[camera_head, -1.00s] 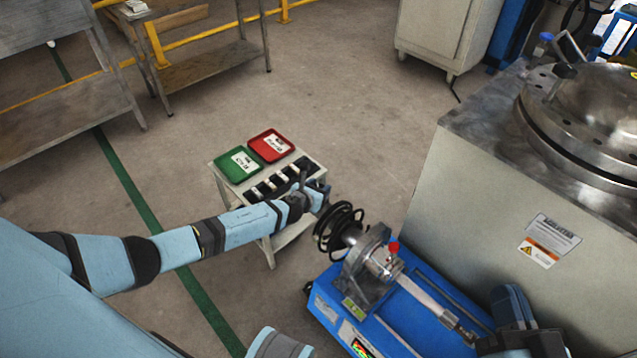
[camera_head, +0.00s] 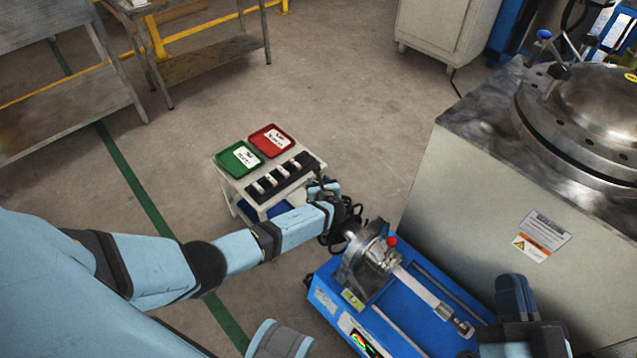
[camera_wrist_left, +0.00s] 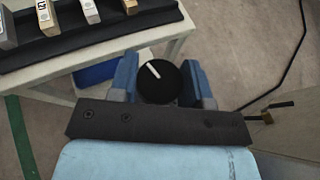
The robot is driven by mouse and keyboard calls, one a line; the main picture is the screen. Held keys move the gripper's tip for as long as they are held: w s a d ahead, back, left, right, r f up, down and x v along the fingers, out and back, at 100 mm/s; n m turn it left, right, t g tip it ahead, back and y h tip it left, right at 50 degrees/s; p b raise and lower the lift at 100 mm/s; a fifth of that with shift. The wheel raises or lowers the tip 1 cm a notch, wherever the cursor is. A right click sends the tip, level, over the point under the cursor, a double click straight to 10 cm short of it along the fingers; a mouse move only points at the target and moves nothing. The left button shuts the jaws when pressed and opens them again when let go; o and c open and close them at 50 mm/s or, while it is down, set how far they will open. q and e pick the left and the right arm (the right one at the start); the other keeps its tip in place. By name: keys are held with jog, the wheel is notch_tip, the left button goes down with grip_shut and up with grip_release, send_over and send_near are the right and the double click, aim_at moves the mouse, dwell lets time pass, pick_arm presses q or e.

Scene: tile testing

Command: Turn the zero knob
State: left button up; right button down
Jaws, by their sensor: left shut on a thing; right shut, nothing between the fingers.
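A round black knob (camera_wrist_left: 160,88) with a white pointer line sits between the two blue fingers of my left gripper (camera_wrist_left: 159,72) in the left wrist view. The fingers are shut on its sides, and the line slants toward the upper left. In the head view my left gripper (camera_head: 338,208) is at the left end of the blue machine (camera_head: 398,322), beside its black coiled part; the knob is hidden there. My right gripper (camera_head: 514,290) is shut and empty at the lower right, over the machine's right end.
A small cart (camera_head: 228,190) with a green tray (camera_head: 240,159), a red tray (camera_head: 271,140) and a black block holder (camera_head: 270,195) stands behind my left arm. A large metal vessel (camera_head: 590,115) on a grey cabinet blocks the right. The floor between is free.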

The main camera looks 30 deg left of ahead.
pick_arm(q)
jog(key=shift+a+n+g+y, duration=0.1)
jog(key=shift+n+g+y, duration=0.2)
jog(key=shift+n+g, duration=0.1)
jog(key=o, duration=0.9)
jog(key=shift+o, duration=0.2)
pick_arm(e)
jog(key=shift+r, duration=0.1)
